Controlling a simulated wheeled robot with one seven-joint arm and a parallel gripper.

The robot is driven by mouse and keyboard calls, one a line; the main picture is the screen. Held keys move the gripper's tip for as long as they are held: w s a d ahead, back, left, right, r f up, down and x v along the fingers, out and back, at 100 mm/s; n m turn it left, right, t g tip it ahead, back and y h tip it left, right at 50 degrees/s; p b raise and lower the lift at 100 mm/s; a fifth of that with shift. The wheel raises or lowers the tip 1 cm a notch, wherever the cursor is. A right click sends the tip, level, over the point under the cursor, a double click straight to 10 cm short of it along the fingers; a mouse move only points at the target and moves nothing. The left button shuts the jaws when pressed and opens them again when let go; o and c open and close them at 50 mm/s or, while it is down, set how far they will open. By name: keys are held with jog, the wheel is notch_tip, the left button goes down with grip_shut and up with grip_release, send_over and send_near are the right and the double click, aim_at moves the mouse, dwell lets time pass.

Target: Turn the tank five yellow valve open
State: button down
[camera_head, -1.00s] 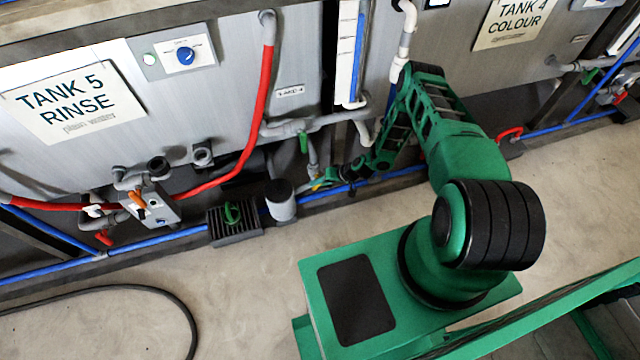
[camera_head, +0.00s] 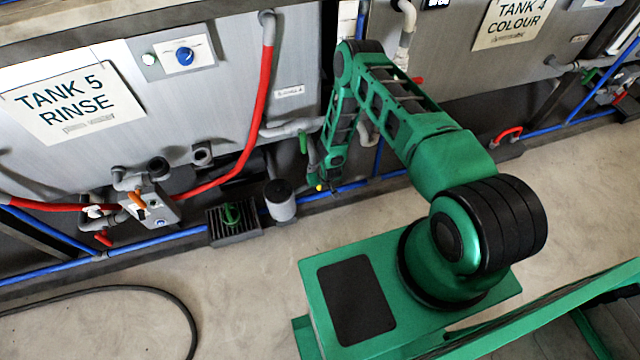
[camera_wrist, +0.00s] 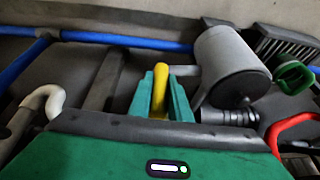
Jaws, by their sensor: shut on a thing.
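The yellow valve (camera_wrist: 160,85) shows in the wrist view as an upright yellow handle between the green fingers of my gripper (camera_wrist: 161,95), which is shut on it. In the head view only a small yellow spot of the valve (camera_head: 319,188) shows beside the gripper, left of my arm's lower end. The valve's body and stem are hidden by the gripper and arm. The tank five sign (camera_head: 65,101) is on the grey tank front at the left.
A grey cylinder (camera_wrist: 232,65) stands close right of the gripper; it also shows in the head view (camera_head: 280,203). A blue pipe (camera_wrist: 115,38) runs behind.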

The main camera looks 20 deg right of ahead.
jog(key=shift+h, duration=0.4)
jog(key=c, duration=1.6)
grip_release()
jog(key=shift+f, duration=0.1)
jog(key=shift+c, duration=0.2)
jog(key=shift+s+r, duration=0.1)
jog(key=shift+r, duration=0.3)
jog(key=v, duration=1)
